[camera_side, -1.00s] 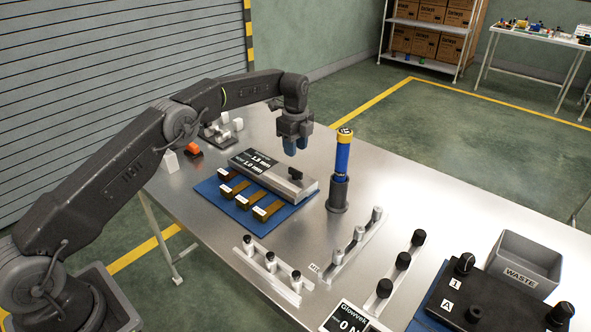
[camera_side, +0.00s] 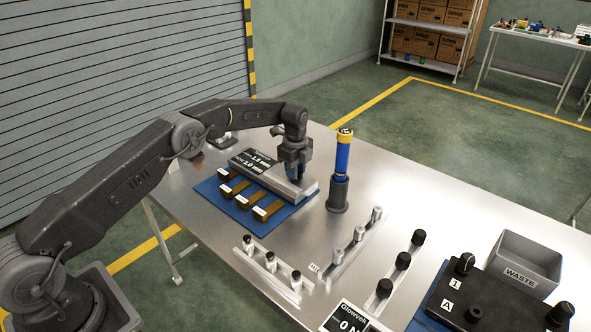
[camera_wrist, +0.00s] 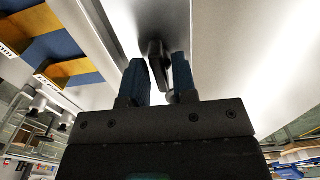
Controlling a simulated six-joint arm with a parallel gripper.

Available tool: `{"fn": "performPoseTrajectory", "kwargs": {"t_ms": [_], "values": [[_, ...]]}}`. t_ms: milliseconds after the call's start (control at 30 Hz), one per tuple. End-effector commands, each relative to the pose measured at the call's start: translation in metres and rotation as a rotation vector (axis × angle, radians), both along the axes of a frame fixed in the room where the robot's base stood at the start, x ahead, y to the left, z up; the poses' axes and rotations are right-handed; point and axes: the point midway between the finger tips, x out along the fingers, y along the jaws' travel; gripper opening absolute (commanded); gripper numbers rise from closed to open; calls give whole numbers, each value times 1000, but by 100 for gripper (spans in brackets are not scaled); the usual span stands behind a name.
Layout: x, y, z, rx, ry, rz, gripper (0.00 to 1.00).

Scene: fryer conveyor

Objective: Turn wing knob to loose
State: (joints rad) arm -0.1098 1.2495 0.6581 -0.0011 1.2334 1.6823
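The wing knob (camera_wrist: 155,62) is a dark upright wing, seen in the wrist view just beyond and between my fingertips. It sits on a grey block (camera_side: 274,184) beside the dark "1.8 mm / 1.0 mm" display (camera_side: 250,160). My gripper (camera_side: 295,177) points down over the block's right end, and its blue fingers hide the knob in the side view. In the wrist view my gripper (camera_wrist: 160,75) has its two blue fingers apart, with a gap between them. Contact with the knob cannot be made out.
A blue mat (camera_side: 240,212) holds several brown-gold labelled pieces left of the block. A blue-and-yellow cylinder (camera_side: 342,158) stands upright in a dark holder close to the right. Racks of pegs, a black fixture (camera_side: 500,295) and a grey waste bin (camera_side: 525,262) lie further right.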

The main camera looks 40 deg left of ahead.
Motion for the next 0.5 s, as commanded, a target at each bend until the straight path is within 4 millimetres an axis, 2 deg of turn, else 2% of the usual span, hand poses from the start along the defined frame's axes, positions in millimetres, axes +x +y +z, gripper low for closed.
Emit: {"fn": "performPoseTrajectory", "kwargs": {"t_ms": [33, 267, 500], "values": [[0, 0, 0, 0, 0, 0, 21], [0, 0, 0, 0, 0, 0, 0], [0, 0, 1, 0, 1, 21, 0]]}}
